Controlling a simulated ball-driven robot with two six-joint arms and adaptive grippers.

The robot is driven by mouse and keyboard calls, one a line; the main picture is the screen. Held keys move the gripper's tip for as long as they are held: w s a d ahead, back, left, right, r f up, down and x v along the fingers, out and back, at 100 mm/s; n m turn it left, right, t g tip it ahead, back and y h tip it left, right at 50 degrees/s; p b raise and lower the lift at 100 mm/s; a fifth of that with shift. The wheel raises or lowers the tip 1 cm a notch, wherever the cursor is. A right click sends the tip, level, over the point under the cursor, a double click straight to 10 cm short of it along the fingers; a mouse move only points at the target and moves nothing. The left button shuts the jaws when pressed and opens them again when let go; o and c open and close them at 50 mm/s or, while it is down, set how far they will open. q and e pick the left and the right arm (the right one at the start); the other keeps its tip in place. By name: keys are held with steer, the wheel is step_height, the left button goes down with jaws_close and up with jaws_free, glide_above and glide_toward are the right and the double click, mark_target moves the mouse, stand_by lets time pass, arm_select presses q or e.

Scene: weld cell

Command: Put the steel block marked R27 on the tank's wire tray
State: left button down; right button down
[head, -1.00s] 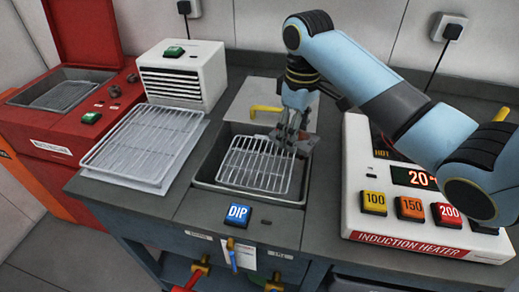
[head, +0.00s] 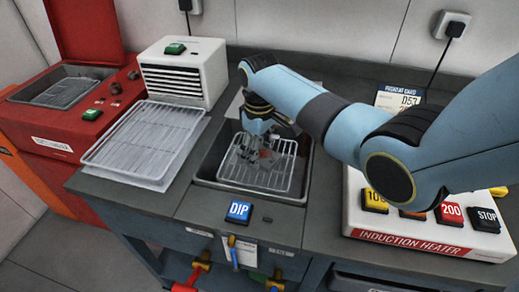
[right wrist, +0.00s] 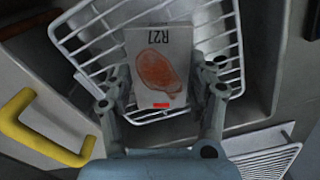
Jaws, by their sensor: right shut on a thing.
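The steel block marked R27 (right wrist: 160,45) is a pale block with an orange-brown oval patch on its face. My right gripper (right wrist: 163,75) is shut on it, one finger at each side. In the head view the right gripper (head: 256,155) is low inside the tank (head: 205,168), over the white wire tray (head: 240,179), and mostly covers the block. The tray also shows behind the block in the right wrist view (right wrist: 100,28). I cannot tell whether the block touches the wires. My left gripper is not in view.
A white wire rack (head: 145,140) lies left of the tank, with a white vented box (head: 183,70) behind it. The DIP button (head: 238,212) is in front. The induction heater (head: 420,238) is to the right. A yellow handle (right wrist: 35,125) stands near the gripper.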

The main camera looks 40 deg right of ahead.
steer(key=shift+c, duration=2.2)
jaws_free()
steer(key=shift+f, duration=0.1)
step_height(320, 180, up, 12)
